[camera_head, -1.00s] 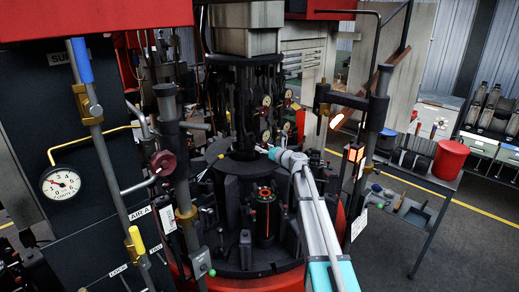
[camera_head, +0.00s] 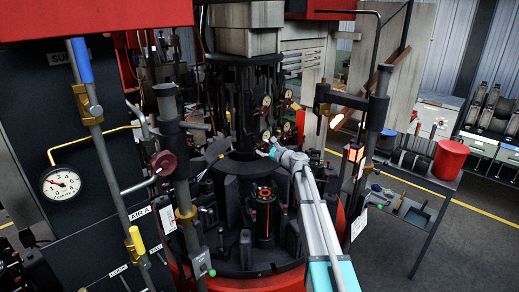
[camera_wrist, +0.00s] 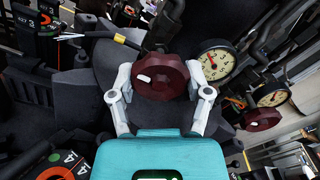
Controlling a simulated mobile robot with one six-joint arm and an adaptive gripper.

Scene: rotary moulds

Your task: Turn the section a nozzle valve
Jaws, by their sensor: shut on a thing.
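A dark red, many-sided valve handwheel (camera_wrist: 160,78) with a white mark on its face is in the middle of the wrist view. My gripper (camera_wrist: 159,82) has its two grey fingers on either side of the wheel and is shut on it. In the head view my gripper (camera_head: 268,149) reaches in from the lower right to the central column, beside the gauges; the gripped wheel is hard to make out there. A cream dial gauge (camera_wrist: 216,63) is just right of the wheel. I cannot read a section label on this valve.
A second red handwheel (camera_wrist: 262,119) and gauge (camera_wrist: 272,95) are further right in the wrist view. Dark machine posts (camera_head: 172,150) stand left of the column. A shelf with a red bucket (camera_head: 450,159) stands to the right, with open floor in front.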

